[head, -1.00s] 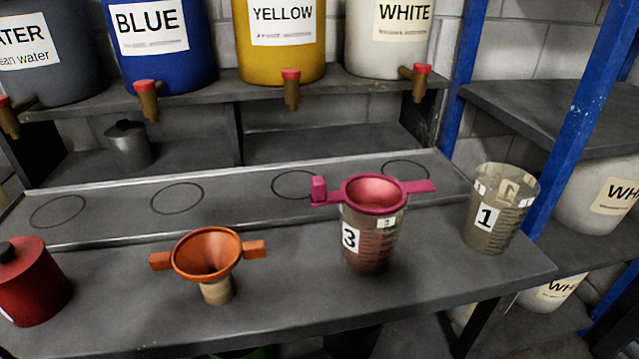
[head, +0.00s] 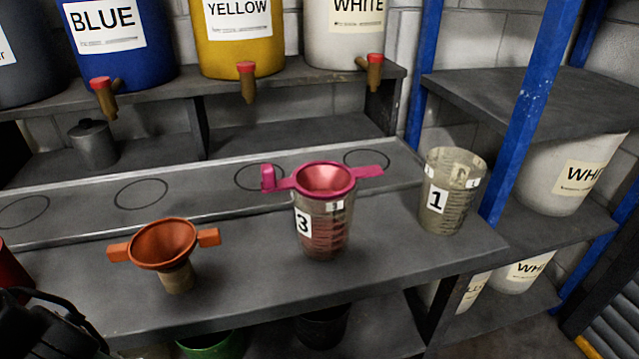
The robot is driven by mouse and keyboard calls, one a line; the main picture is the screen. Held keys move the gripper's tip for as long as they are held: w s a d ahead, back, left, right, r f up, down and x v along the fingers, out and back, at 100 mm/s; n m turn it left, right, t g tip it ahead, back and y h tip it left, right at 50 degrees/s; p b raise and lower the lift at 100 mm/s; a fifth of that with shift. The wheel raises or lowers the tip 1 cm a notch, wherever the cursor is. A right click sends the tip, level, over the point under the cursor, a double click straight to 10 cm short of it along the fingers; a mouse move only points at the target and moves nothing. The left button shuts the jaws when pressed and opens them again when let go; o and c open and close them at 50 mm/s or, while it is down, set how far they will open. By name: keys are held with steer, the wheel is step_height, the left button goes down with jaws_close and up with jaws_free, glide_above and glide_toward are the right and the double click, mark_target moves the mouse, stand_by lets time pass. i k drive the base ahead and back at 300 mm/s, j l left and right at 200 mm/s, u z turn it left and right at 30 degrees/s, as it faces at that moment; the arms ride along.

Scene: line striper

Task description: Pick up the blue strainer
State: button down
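No blue strainer shows in the head view. A pink strainer (head: 325,180) rests on top of the clear measuring cup marked 3 (head: 322,235), with its handles out to both sides. An orange strainer (head: 164,245) sits on a small tan stand (head: 177,279) to the left on the bench. A black part of my gripper or arm (head: 45,330) shows at the bottom left corner, apart from both strainers. Its fingertips cannot be made out.
A clear cup marked 1 (head: 453,192) stands at the bench's right end. Blue (head: 118,65), yellow (head: 238,45) and white (head: 345,40) tap barrels stand on the shelf behind. A blue post (head: 530,110) and shelves are on the right. A green bucket (head: 212,345) is below the bench.

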mark_target(322, 180)
steer(key=k+j+z, duration=0.1)
steer(key=j+z, duration=0.2)
steer(key=k+j+z, duration=0.15)
steer(key=j+z, duration=0.15)
steer(key=j, duration=0.15)
steer(key=k+j+z, duration=0.2)
steer(key=j+z, duration=0.15)
steer(key=k+j+z, duration=0.3)
steer(key=i, duration=0.1)
